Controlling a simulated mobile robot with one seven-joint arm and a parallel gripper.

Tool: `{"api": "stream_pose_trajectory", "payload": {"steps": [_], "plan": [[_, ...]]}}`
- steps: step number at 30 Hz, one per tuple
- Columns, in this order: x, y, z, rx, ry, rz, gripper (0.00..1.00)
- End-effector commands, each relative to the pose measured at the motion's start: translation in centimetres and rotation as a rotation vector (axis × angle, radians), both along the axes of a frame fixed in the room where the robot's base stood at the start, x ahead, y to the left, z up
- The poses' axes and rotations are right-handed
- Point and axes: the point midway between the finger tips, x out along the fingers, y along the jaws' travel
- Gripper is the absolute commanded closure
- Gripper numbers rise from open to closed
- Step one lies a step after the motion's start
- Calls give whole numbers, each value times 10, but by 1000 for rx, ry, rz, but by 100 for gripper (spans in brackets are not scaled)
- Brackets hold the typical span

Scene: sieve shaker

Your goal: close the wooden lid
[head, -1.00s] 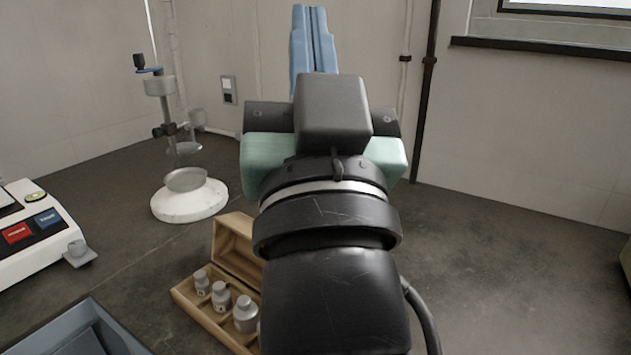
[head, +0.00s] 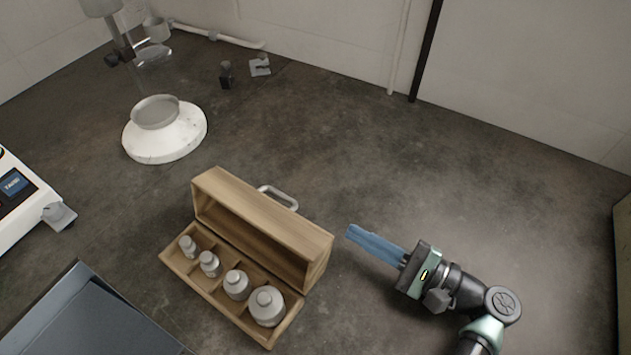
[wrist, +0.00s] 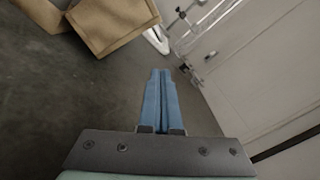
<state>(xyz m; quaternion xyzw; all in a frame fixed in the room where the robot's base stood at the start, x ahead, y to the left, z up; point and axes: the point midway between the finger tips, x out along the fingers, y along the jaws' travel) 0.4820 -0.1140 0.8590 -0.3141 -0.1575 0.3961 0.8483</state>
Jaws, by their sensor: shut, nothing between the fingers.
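The wooden box (head: 186,273) stands on the dark bench top in the head view, with several grey weights in its compartments. Its wooden lid (head: 256,215) stands open and upright along the far side, with a pale handle (head: 279,196) on its back. The lid's end also shows in the wrist view (wrist: 112,22). My gripper (head: 351,234) is to the right of the lid, apart from it, with its blue fingers pointing left. The fingers lie together and empty, as the wrist view (wrist: 161,72) also shows.
A white-based stand (head: 165,138) with a pan is at the back left. A white device (head: 18,205) is at the left edge, above a grey tray (head: 85,315). Two small parts lie near the wall. The bench behind and right of the box is clear.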

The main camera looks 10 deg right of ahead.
Motion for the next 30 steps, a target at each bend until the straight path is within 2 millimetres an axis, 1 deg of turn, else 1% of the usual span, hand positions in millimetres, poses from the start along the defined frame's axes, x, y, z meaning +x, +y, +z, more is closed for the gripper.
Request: {"api": "stream_pose_trajectory", "payload": {"steps": [2,5,12,15,18,22,30], "plan": [[1,3,0,13,2,2,100],[9,13,0,11,3,5,100],[37,48,2,8,1,5,100],[48,60,2,8,1,5,100],[56,69,2,7,1,3,100],[61,76,2,7,1,3,100],[63,77,2,6,0,0,100]]}}
